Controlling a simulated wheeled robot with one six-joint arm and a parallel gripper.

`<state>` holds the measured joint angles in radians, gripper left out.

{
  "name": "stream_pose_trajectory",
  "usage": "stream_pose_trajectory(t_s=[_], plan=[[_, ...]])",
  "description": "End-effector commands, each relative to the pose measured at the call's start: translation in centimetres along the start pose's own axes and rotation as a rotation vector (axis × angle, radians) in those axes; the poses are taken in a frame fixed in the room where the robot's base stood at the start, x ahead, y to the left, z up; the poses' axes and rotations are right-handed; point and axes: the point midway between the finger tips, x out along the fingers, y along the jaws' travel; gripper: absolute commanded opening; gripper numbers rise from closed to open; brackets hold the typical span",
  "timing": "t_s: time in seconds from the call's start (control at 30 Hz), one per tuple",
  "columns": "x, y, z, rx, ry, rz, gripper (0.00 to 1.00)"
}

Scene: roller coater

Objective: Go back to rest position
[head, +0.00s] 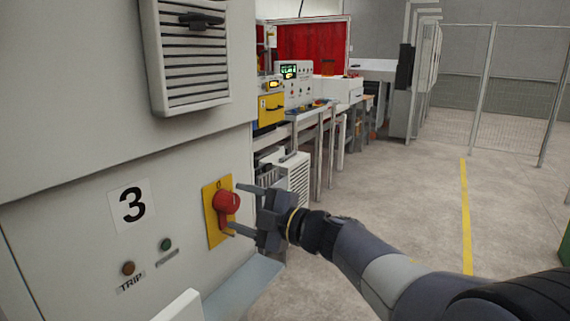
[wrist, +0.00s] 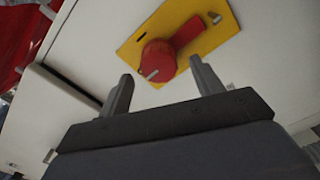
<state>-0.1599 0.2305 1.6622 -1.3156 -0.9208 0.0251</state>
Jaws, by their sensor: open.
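My gripper (head: 236,208) is open in front of the cabinet, with its two fingers on either side of a red rotary switch (head: 226,202). The switch sits on a yellow plate (head: 212,236). In the wrist view the red switch (wrist: 160,60) and its yellow plate (wrist: 222,22) lie just beyond my open fingertips (wrist: 160,72). The fingers hold nothing, and I cannot tell whether they touch the switch. My arm stretches in from the lower right in the head view.
The cabinet (head: 80,225) has a "3" label (head: 131,205), a green button (head: 166,244), a brown button (head: 128,268) and a vent (head: 193,60). A workbench (head: 310,112) stands behind. Open floor (head: 410,200) with a yellow line lies right, before a mesh fence (head: 510,90).

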Motion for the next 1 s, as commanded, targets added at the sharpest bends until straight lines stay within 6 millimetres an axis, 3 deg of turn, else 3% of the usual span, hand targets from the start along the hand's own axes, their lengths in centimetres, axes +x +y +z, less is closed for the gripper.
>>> stream_pose_trajectory(t_s=[0.1,0.27,0.77,1.0], plan=[[2.0,0.0,-0.1,0.001,0.003,-0.001,0.63],[3.5,0.0,-0.1,0.001,0.002,0.000,0.63],[3.2,0.0,0.0,0.034,0.000,0.001,0.63],[0.6,0.1,0.1,-0.001,-0.004,0.003,0.63]])
